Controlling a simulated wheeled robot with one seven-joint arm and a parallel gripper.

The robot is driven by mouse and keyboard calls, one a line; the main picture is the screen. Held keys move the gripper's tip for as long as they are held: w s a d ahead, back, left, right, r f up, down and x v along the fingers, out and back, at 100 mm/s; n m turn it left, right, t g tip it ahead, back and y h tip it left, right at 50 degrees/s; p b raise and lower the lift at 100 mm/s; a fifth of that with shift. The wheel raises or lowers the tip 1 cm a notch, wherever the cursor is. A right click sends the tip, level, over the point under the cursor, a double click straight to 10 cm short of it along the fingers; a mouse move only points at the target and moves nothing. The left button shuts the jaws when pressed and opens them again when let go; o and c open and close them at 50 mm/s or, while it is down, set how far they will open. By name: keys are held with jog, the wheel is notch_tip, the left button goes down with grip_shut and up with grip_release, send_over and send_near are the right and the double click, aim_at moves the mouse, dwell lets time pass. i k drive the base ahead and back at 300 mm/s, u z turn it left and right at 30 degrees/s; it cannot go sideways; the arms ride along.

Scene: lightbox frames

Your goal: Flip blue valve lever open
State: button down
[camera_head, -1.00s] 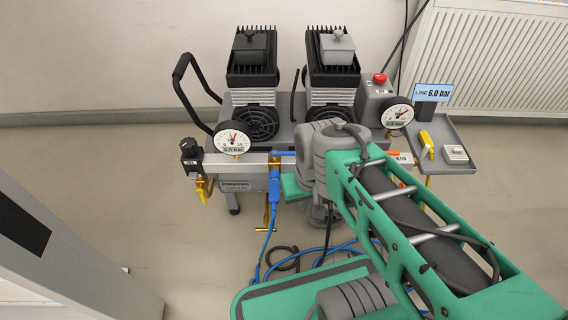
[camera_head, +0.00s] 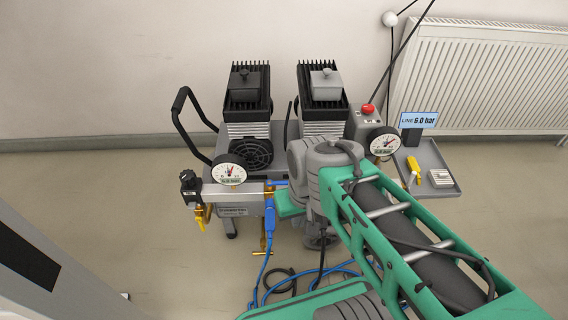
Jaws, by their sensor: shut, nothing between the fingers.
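A blue coupling (camera_head: 270,214) with a blue hose hangs below the valve. My arm reaches in from the lower right, and its wrist end lies just right of the valve. My gripper is hidden behind the arm links. Whether it touches the lever cannot be seen.
The compressor (camera_head: 245,125) stands behind, with a left gauge (camera_head: 229,174) and a right gauge (camera_head: 383,143). A yellow-handled valve (camera_head: 202,214) sits at the bar's left end. A grey tray (camera_head: 455,172) is at right. Hoses lie on the floor below.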

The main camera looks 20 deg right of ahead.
aim_at(269, 182)
jog(key=k, duration=0.5)
jog(key=u, duration=1)
jog(key=i, duration=0.7)
jog(key=u, duration=0.15)
